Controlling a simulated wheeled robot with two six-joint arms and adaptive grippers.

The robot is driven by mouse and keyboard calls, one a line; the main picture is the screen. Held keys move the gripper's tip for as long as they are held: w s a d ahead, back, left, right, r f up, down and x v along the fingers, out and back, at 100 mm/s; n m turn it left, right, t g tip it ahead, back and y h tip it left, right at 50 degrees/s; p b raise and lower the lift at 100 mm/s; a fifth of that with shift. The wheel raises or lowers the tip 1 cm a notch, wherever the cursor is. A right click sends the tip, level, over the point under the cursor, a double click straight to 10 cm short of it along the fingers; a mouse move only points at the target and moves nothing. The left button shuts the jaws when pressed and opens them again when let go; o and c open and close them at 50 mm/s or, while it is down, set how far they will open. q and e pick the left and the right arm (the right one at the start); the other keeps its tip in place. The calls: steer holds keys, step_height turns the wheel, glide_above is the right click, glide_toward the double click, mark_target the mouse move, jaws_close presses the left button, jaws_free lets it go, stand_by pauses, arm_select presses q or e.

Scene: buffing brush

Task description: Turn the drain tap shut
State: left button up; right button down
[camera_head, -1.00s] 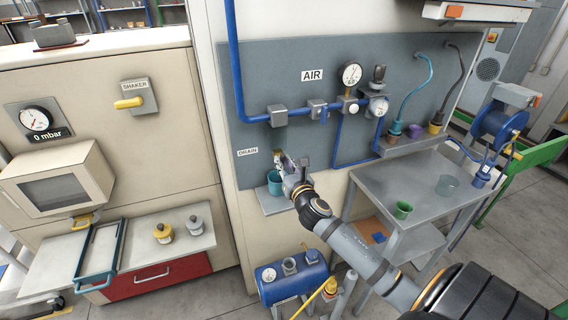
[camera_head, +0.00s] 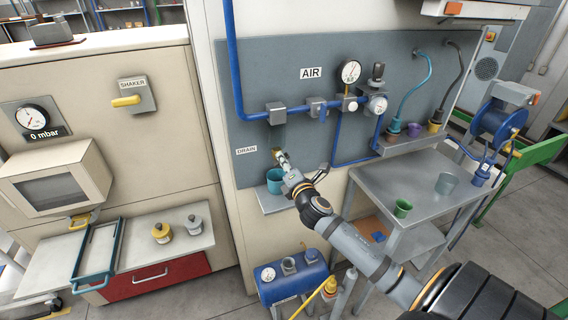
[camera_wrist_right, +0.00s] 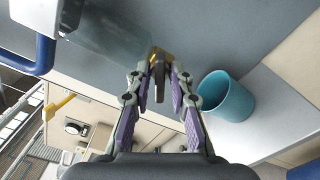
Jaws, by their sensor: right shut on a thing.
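The drain tap shows as a small brass-coloured piece (camera_head: 276,153) on the grey panel, right of the DRAIN label (camera_head: 246,150). My right gripper (camera_head: 284,163) reaches up to it from the lower right. In the right wrist view the two fingers (camera_wrist_right: 160,85) are closed on the drain tap's brass handle (camera_wrist_right: 159,66). The fingers hide part of the handle, so its exact angle is hard to tell. A teal cup (camera_head: 274,181) stands on the small shelf below the tap, and it also shows in the right wrist view (camera_wrist_right: 228,97). My left gripper is out of view.
The blue air pipe (camera_head: 252,115) with valves and gauges runs above the tap. A blue tank (camera_head: 293,282) sits below the shelf.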

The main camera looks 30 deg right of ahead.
steer(key=m, duration=0.2)
steer(key=m+b, duration=0.1)
steer(key=m, duration=0.2)
steer(key=shift+f+m, duration=0.25)
steer(key=shift+m, duration=0.45)
steer(key=c, duration=1.4)
jaws_free()
steer(key=v, duration=1.2)
steer(key=shift+d, duration=0.1)
steer(key=shift+s, duration=0.1)
